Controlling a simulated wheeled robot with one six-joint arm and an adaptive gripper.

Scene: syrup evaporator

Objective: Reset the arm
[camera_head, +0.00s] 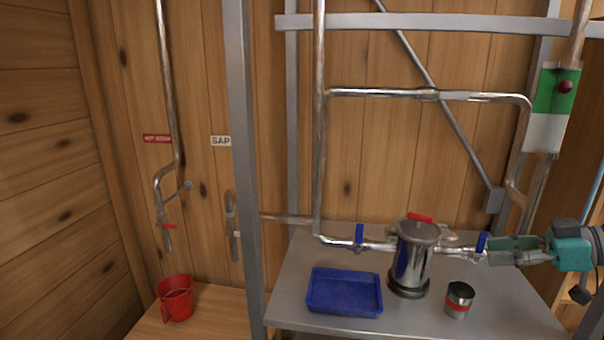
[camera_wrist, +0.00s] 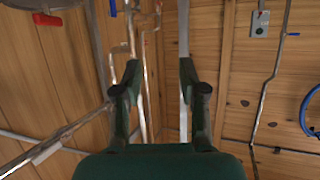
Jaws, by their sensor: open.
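My gripper (camera_wrist: 160,85) is open and empty in the wrist view, its two dark green fingers apart with pipes and wooden wall behind them. In the head view my teal and grey gripper (camera_head: 492,250) reaches in from the right edge, above the right part of the metal table (camera_head: 390,324). In that view it overlaps the pipe end by the right blue valve handle (camera_head: 482,242). I cannot tell whether it touches the pipe.
A steel canister (camera_head: 411,262), a blue tray (camera_head: 345,293) and a small metal cup with a red band (camera_head: 459,299) stand on the table. A red mug (camera_head: 175,298) is on the wooden shelf at left. A metal post (camera_head: 243,150) and pipes (camera_head: 322,140) rise around the table.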

